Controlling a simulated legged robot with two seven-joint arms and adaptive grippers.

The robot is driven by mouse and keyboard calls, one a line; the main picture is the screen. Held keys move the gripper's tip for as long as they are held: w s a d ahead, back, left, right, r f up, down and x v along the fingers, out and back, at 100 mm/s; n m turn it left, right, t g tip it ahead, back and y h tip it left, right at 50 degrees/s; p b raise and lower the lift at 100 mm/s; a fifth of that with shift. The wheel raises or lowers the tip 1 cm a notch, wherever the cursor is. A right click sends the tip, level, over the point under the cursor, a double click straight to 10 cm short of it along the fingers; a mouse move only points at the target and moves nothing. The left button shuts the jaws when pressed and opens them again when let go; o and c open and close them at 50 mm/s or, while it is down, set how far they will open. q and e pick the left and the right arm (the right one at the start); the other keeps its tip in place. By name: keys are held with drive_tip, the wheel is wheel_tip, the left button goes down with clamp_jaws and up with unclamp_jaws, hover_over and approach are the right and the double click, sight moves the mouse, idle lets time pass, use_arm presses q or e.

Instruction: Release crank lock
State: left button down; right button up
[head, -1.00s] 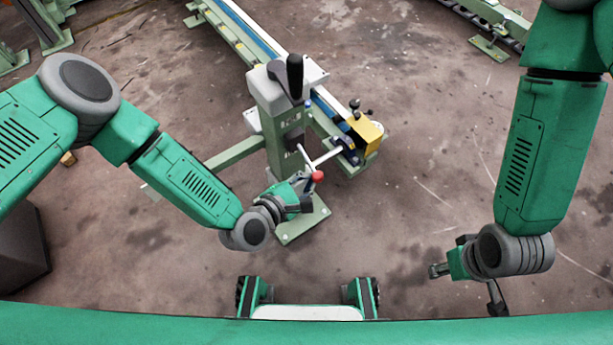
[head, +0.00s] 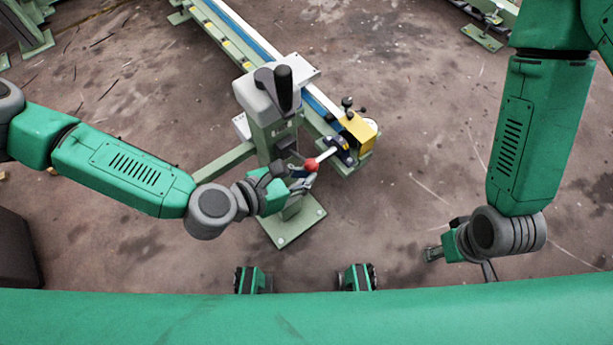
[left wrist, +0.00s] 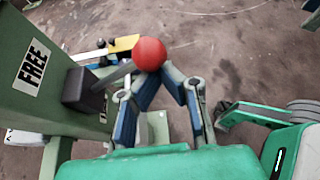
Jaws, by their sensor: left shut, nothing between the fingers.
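A green post (head: 275,135) stands on a square foot, with a grey head and a black-gripped handle (head: 284,88) on top. A lever with a red ball knob (head: 311,165) comes off a dark block (left wrist: 84,91) on the post. The post bears a "FREE" label (left wrist: 33,66) in the left wrist view. My left gripper (left wrist: 166,72) is shut and empty. Its fingertips are close by the red ball (left wrist: 150,54); whether they touch it I cannot tell. My right gripper (head: 460,268) is open and empty, low at the right, away from the post.
A long green rail (head: 235,35) with a blue strip runs behind the post. A yellow block (head: 357,130) with black knobs sits at its near end. Another green frame (head: 483,37) stands at the back right. The floor between the post and my right arm is clear.

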use_arm(q)
drive_tip(key=shift+w+a+r, duration=0.15)
drive_tip(key=shift+w+r, duration=0.05)
drive_tip(key=shift+r, duration=0.3)
drive_tip(key=shift+w+a+r, duration=0.1)
drive_tip(key=shift+w+r, duration=0.1)
drive_tip(key=shift+r, duration=0.3)
use_arm(e)
drive_tip(key=shift+r, duration=0.25)
use_arm(q)
drive_tip(key=shift+w+r, duration=0.1)
drive_tip(key=shift+r, duration=0.05)
wheel_tip(320, 180, down, 4)
drive_tip(key=s+b, duration=0.2)
drive_tip(key=b, duration=0.1)
drive_tip(key=w+a+p+v, duration=0.1)
drive_tip(key=p+v, duration=0.2)
drive_tip(key=v, duration=0.6)
drive_tip(key=shift+a, duration=0.2)
use_arm(e)
drive_tip(key=shift+s+a+f, duration=0.2)
drive_tip(key=shift+s+f, duration=0.05)
drive_tip(key=shift+s, duration=0.45)
